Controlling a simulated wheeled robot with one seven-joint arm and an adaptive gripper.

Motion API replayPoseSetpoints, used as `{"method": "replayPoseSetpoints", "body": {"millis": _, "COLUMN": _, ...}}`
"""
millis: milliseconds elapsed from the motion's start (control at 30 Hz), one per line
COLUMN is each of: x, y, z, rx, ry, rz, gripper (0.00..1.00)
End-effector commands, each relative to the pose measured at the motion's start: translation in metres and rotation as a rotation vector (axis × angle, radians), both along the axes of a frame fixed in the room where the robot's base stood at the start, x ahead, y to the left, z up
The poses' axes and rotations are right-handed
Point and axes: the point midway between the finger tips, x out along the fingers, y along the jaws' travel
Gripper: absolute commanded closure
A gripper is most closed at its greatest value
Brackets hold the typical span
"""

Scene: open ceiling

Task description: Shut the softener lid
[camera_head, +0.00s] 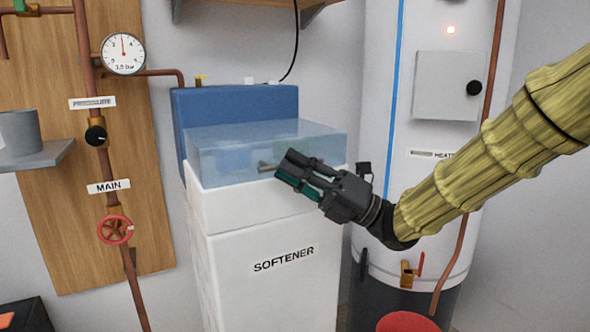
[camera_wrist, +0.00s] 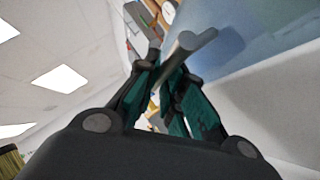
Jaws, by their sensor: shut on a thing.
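The softener (camera_head: 258,240) is a white cabinet with its name on the front. Its translucent blue lid (camera_head: 225,150) lies roughly level on top. Whether it is fully seated I cannot tell. A short grey bar handle (camera_head: 266,167) shows at the lid's front, beside my fingertips. My gripper (camera_head: 286,166) reaches in from the right at the lid's front face and is shut on this handle. In the wrist view the grey handle (camera_wrist: 190,46) crosses at the fingertips, with the blue lid (camera_wrist: 260,35) at the upper right. My fingers hide part of the handle.
A blue panel (camera_head: 240,103) stands behind the lid. The white heater tank (camera_head: 445,150) is close on the right, behind my arm. Copper pipes with a red MAIN valve (camera_head: 115,229) and a gauge (camera_head: 123,54) are on the left. A red round object (camera_head: 407,322) is at the bottom right.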

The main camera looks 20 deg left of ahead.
Motion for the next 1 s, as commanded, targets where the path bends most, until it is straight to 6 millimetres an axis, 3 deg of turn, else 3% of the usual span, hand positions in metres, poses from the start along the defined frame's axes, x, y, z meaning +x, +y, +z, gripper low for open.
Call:
{"method": "replayPoseSetpoints", "body": {"millis": 33, "x": 0.0003, "y": 0.0025, "z": -0.0127, "rx": -0.020, "ry": 0.009, "rz": -0.003, "gripper": 1.00}}
{"method": "replayPoseSetpoints", "body": {"millis": 300, "x": -0.0008, "y": 0.0017, "z": -0.0174, "rx": -0.025, "ry": 0.012, "rz": -0.001, "gripper": 1.00}}
{"method": "replayPoseSetpoints", "body": {"millis": 333, "x": -0.0009, "y": 0.0017, "z": -0.0179, "rx": -0.026, "ry": 0.013, "rz": -0.001, "gripper": 0.88}}
{"method": "replayPoseSetpoints", "body": {"millis": 400, "x": -0.0012, "y": 0.0018, "z": -0.0186, "rx": -0.027, "ry": 0.013, "rz": 0.000, "gripper": 0.75}}
{"method": "replayPoseSetpoints", "body": {"millis": 467, "x": -0.0011, "y": 0.0018, "z": -0.0181, "rx": -0.026, "ry": 0.013, "rz": 0.000, "gripper": 0.68}}
{"method": "replayPoseSetpoints", "body": {"millis": 1000, "x": -0.0004, "y": 0.0008, "z": -0.0103, "rx": -0.016, "ry": 0.007, "rz": -0.001, "gripper": 0.68}}
